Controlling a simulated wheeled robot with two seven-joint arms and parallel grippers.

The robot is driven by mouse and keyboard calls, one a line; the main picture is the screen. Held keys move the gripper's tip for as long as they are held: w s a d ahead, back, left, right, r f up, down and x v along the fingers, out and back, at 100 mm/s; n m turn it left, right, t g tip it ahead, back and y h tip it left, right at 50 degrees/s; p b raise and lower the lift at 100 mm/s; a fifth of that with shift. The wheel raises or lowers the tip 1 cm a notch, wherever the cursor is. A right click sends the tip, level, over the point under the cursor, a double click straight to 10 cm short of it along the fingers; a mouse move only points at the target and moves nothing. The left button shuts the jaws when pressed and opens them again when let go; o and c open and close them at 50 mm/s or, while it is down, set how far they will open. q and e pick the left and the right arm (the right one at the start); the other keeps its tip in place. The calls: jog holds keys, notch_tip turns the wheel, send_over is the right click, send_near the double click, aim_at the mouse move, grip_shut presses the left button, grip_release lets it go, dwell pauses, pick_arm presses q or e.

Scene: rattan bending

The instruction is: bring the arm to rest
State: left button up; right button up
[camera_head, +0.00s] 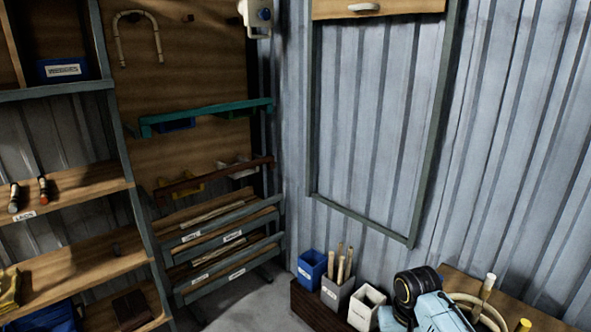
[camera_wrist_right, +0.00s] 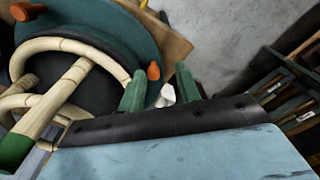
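My right gripper (camera_wrist_right: 160,88) shows in the right wrist view as two green fingers standing apart. I see nothing held between them; a small white thing (camera_wrist_right: 167,95) shows behind the gap. Left of the fingers, pale rattan canes (camera_wrist_right: 65,45) curve over a dark round form with a green rim (camera_wrist_right: 137,30). One cane (camera_wrist_right: 62,110) has a green end. In the head view my light-blue arm with a black joint rises at the bottom right, in front of rattan (camera_head: 485,305) on a wooden bench. My left gripper is in neither view.
Blue, grey and white bins (camera_head: 366,308) stand left of the bench, some holding sticks. Wooden shelves (camera_head: 75,190) and a labelled rack (camera_head: 225,245) fill the left. Orange pegs (camera_wrist_right: 153,70) stand by the round form. Grey floor (camera_head: 250,305) is bare between rack and bins.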

jog(key=s+a+f+n+t, duration=0.1)
jog(key=s+a+f, duration=0.1)
jog(key=s, duration=0.5)
jog(key=s+a+f+n, duration=0.1)
jog(key=s+a, duration=0.1)
jog(key=s, duration=0.5)
jog(key=s+d+r+n+t, duration=0.1)
jog(key=s+r, duration=0.2)
jog(key=s, duration=0.4)
jog(key=s+r+t, duration=0.1)
jog(key=s+r, duration=0.3)
jog(key=s, duration=0.4)
notch_tip(320, 180, down, 30)
jog(key=g+b, duration=0.1)
jog(key=b, duration=0.6)
jog(key=s+d+f+b, duration=0.1)
jog(key=s+f+b, duration=0.2)
jog(key=s+f, duration=0.6)
jog(key=s+d+f+g+b, duration=0.1)
jog(key=s+f+b, duration=0.3)
jog(key=s+f, duration=0.4)
notch_tip(320, 180, down, 7)
jog(key=shift+s+d+f+n+g, duration=0.2)
jog(key=shift+s+d+n+g, duration=0.1)
jog(key=shift+s+d, duration=0.15)
